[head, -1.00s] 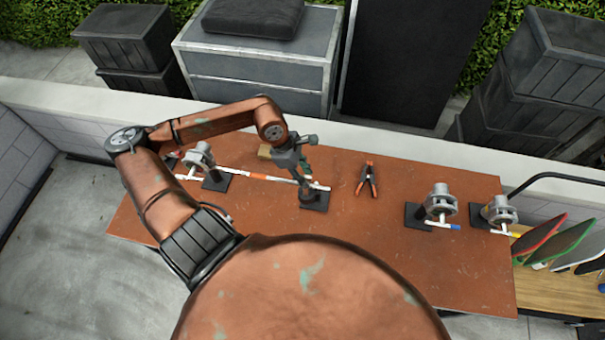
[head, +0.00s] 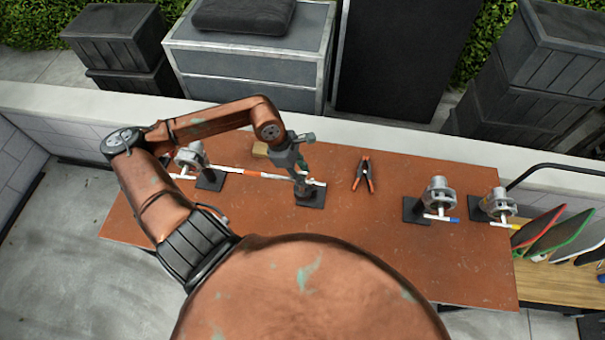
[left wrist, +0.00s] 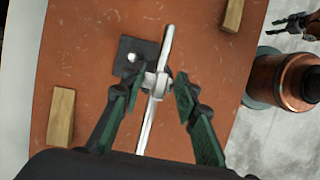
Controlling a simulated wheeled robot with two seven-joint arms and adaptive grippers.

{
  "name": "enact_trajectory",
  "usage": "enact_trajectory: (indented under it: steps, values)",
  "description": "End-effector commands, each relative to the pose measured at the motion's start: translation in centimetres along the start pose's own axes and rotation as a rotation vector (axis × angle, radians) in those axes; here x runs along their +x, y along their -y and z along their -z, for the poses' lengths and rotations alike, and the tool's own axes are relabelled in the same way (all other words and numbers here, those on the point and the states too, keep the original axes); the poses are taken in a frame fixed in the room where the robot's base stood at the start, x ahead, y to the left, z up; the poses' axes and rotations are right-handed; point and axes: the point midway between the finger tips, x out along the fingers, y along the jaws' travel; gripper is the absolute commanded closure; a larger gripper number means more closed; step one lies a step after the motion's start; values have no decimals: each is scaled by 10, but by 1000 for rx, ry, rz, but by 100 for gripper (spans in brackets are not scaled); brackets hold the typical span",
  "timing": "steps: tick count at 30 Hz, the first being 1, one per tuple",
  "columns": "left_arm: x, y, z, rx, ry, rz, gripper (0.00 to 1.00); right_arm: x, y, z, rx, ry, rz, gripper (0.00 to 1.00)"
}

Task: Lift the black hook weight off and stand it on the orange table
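The orange table (head: 400,270) carries a striped white-and-orange bar (head: 245,172), which runs from a left stand to a middle stand. My left gripper (left wrist: 151,95) is over the bar's right end, above the middle stand's black base (head: 309,199). In the left wrist view its fingers are apart, on either side of a grey fitting (left wrist: 154,84) on the white bar (left wrist: 150,122). The black base (left wrist: 135,60) lies beside them. I cannot pick out the black hook weight; the gripper and arm cover part of that area. My right gripper seems to show at the wrist view's upper right (left wrist: 291,24).
Two grey clamp stands (head: 437,196) (head: 496,204) stand further right. A wooden block (head: 260,149) is behind the gripper. The table's front right is clear.

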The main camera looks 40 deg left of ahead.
Motion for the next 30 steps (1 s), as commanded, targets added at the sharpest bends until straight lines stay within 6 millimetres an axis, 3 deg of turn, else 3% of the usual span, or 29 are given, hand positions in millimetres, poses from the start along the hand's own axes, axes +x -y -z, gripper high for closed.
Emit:
enact_trajectory:
  steps: [4, 16, 30]
  values:
    - [0, 0, 0, 0, 0, 0, 100, 0, 1, 0, 0, 0, 1, 60]
    - [-2, -1, -1, 0, 2, -2, 100, -1, 1, 1, 0, -1, 1, 60]
    - [-18, -1, -7, 1, 1, -3, 100, -8, -2, 2, -1, -2, -1, 60]
